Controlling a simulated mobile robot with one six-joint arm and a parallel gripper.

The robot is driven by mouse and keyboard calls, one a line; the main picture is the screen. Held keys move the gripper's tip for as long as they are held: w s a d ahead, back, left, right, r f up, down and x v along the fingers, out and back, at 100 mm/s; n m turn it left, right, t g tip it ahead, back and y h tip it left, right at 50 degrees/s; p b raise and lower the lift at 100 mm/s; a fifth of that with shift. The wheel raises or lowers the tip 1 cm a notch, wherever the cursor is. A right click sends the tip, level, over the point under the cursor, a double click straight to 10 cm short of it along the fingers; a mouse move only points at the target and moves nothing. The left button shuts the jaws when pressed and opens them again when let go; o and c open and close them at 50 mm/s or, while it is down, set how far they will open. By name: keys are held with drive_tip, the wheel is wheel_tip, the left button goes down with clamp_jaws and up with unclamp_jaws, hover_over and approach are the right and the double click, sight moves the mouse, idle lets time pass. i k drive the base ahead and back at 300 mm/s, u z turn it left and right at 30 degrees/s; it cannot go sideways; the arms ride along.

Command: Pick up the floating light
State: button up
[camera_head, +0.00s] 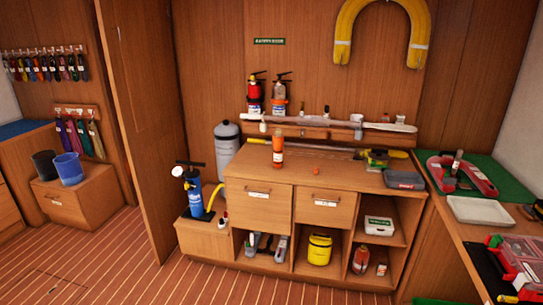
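An upright orange cylinder with a pale band (278,152) stands on the wooden cabinet top, left of its middle. It may be the floating light, but it is too small to tell for sure. Another orange item (361,260) stands in the lower right open compartment of the cabinet, and it could also be a light. My gripper is not in this view.
The cabinet top (335,183) is mostly clear around the cylinder. A blue pump (190,188) stands left of the cabinet. The wooden partition (137,120) stands at left. The striped floor (120,255) in front is open.

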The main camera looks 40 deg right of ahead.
sight(277, 139)
drive_tip(key=z, duration=0.15)
drive_tip(key=i, duration=0.95)
drive_tip(key=u, duration=0.1)
